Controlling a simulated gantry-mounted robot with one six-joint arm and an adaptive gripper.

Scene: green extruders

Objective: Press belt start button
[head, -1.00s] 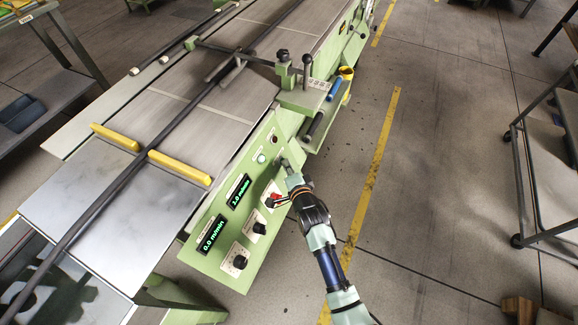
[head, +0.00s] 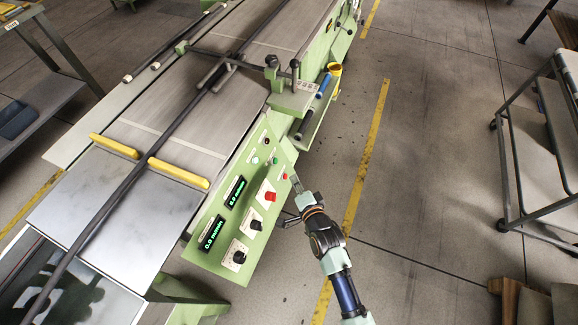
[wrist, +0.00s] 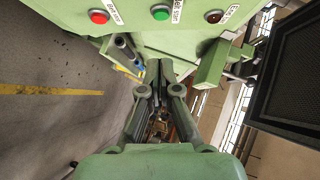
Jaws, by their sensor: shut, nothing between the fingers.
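The green machine's control panel (head: 232,215) carries a green button (head: 274,160) near its upper right edge. In the wrist view the green button (wrist: 160,12) sits at the top centre, with a small label beside it that partly reads "start". A red button (wrist: 98,16) is to its left and a dark red round piece (wrist: 214,16) to its right. My gripper (head: 294,180) is just right of the panel edge, apart from the green button in the head view. In the wrist view my gripper (wrist: 160,65) is shut and empty, its tips pointing toward the panel.
A large red knob (head: 270,196), black dials (head: 256,225) and two lit displays (head: 235,191) are on the panel. Open floor lies to the right, before a wheeled cart (head: 535,150).

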